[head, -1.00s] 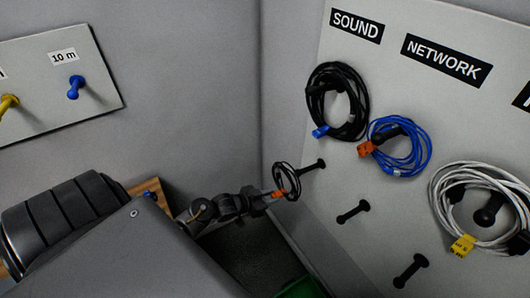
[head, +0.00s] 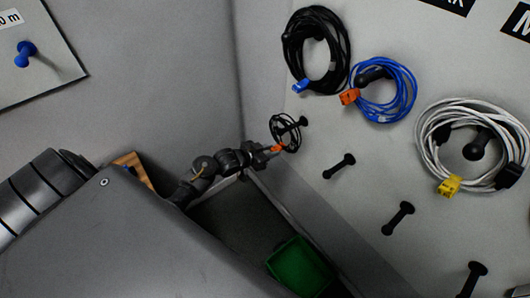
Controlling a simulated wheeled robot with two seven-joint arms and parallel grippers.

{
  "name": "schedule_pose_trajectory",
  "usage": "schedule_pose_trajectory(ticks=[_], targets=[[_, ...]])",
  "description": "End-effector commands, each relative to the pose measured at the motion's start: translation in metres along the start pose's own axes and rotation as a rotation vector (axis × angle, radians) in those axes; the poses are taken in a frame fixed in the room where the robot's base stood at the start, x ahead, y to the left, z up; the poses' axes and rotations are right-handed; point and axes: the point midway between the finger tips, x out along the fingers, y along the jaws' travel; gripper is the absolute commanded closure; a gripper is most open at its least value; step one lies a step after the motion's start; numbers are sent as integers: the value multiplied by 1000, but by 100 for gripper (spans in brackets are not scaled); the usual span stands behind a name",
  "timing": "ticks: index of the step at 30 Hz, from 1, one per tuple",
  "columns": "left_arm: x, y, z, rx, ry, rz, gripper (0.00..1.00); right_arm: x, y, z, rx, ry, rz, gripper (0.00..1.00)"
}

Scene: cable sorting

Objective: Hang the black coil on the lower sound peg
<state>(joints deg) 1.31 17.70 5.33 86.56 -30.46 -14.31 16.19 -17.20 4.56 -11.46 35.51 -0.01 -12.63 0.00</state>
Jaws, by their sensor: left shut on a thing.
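My left gripper (head: 266,153) is shut on the small black coil (head: 273,126), at its orange tag (head: 278,148). The coil hangs in the air at the board, its loop upright. The lower sound peg (head: 304,121) shows at the coil's right side, and its shaft overlaps the loop in the picture. I cannot tell whether the loop is around the peg or just in front of it. The upper sound peg carries a larger black coil (head: 291,48) with a blue tag. My right gripper is not in view.
A blue coil (head: 411,91) and a white coil (head: 424,143) hang on the board (head: 430,240) to the right. Bare pegs (head: 340,166) (head: 398,218) sit lower down. A green bin (head: 300,268) stands below. A blue peg (head: 25,52) is on the left board.

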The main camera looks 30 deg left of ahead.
Motion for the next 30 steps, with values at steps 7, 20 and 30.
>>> schedule_pose_trajectory(ticks=[7, 20, 30], targets=[[20, 0, -4, 0, 4, 0, 100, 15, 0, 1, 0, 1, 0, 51], [51, 0, -12, 0, 4, 0, 100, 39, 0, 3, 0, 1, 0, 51], [67, 0, -3, 0, 1, 0, 100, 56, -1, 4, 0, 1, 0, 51]])
